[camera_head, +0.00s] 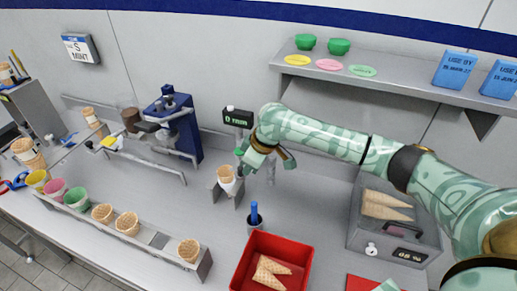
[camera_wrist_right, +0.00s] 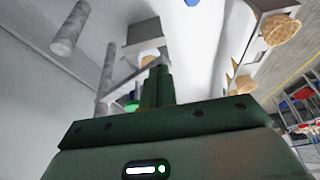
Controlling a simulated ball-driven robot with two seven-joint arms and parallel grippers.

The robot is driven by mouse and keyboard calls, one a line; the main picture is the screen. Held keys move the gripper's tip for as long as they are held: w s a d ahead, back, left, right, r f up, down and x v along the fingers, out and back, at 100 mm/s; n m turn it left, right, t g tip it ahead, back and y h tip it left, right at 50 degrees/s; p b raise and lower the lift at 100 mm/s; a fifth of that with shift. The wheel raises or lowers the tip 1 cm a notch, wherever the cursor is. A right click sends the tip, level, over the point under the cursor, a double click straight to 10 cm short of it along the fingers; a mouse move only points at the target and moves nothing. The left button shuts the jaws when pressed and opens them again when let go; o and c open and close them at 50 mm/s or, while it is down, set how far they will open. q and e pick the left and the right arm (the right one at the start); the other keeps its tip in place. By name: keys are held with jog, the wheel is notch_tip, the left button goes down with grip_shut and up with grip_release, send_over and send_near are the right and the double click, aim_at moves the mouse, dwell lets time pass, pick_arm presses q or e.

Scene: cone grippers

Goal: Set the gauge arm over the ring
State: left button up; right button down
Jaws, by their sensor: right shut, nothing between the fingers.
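The gauge is a dark box with a green readout (camera_head: 238,117) on the back of the counter. A waffle cone (camera_head: 227,173) with a pale lower part stands in a grey holder (camera_head: 215,192) below it; I cannot make out the ring clearly. My right gripper (camera_head: 243,169) is beside the cone, just right of it, and partly hides the gauge's lower parts. In the right wrist view its dark green fingers (camera_wrist_right: 158,87) are together and empty. A grey bar (camera_wrist_right: 123,84) with a green piece (camera_wrist_right: 132,106) shows just behind them; touching or apart, I cannot tell.
A blue-handled tool (camera_head: 254,213) stands in front of the holder. A red tray (camera_head: 242,276) with cones is near the front. A grey bin (camera_head: 365,244) with cones is at right. A blue press (camera_head: 187,135) stands left. A shelf (camera_head: 400,82) hangs above my arm.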

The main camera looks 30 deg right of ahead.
jog(key=w+a+m+h+p, duration=0.1)
jog(key=a+m+p, duration=0.1)
jog(key=p, duration=0.3)
jog(key=w+a+m+t+p, duration=0.1)
jog(key=w+a+m+p, duration=0.1)
jog(key=a+p, duration=0.3)
jog(key=shift+w+m+h, duration=0.25)
jog(key=shift+m+h, duration=0.15)
jog(key=shift+m, duration=0.1)
jog(key=shift+a, duration=0.1)
